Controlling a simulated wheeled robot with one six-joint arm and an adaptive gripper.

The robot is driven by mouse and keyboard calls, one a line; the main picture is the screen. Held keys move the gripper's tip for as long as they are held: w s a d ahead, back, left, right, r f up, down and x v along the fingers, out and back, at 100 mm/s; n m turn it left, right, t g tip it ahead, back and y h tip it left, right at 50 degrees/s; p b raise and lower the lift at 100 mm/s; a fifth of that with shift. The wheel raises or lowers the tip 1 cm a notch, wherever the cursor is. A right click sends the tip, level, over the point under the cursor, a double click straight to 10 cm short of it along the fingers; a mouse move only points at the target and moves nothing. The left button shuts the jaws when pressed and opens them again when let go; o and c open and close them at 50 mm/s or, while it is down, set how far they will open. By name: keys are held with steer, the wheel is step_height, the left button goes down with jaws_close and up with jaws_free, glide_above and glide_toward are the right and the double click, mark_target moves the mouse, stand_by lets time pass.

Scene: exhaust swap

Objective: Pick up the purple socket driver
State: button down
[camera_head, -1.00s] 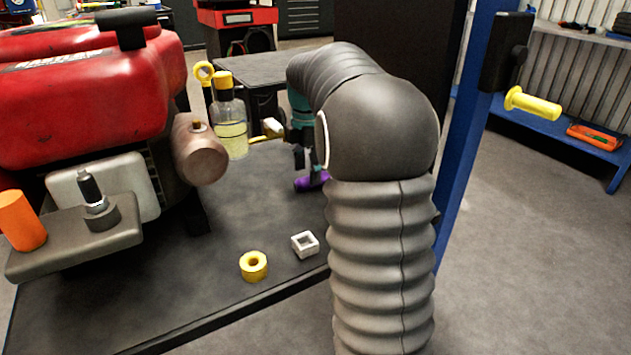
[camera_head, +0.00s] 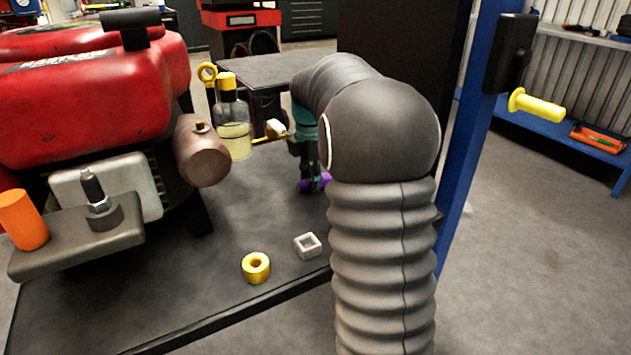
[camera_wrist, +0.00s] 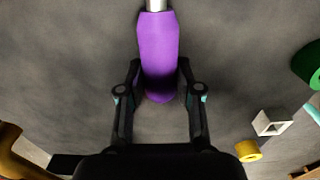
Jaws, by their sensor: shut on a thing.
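The purple socket driver (camera_wrist: 158,48) lies between the two fingers of my gripper (camera_wrist: 160,80) in the wrist view. Its purple handle points toward me and its silver shaft runs off the top of that view. The fingers are shut on the handle, one on each side. In the head view only a bit of the purple handle (camera_head: 325,180) shows beside my gripper (camera_head: 313,184), low at the dark table top. My grey arm hides the rest there. I cannot tell whether the driver touches the table.
A yellow ring (camera_head: 256,268) and a white square frame (camera_head: 308,245) sit on the dark table (camera_head: 120,310) nearer the front edge. A red engine with a brown muffler (camera_head: 203,152) stands at left. A bottle (camera_head: 234,125) is close to my wrist. A blue post (camera_head: 462,150) rises at right.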

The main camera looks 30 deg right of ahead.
steer(key=shift+r, duration=0.6)
steer(key=r, duration=0.2)
steer(key=d+r, duration=0.1)
steer(key=shift+s+r, duration=0.3)
steer(key=shift+s, duration=0.1)
steer(key=s+d+r, duration=0.6)
steer(key=s, duration=0.2)
steer(key=shift+d, duration=0.4)
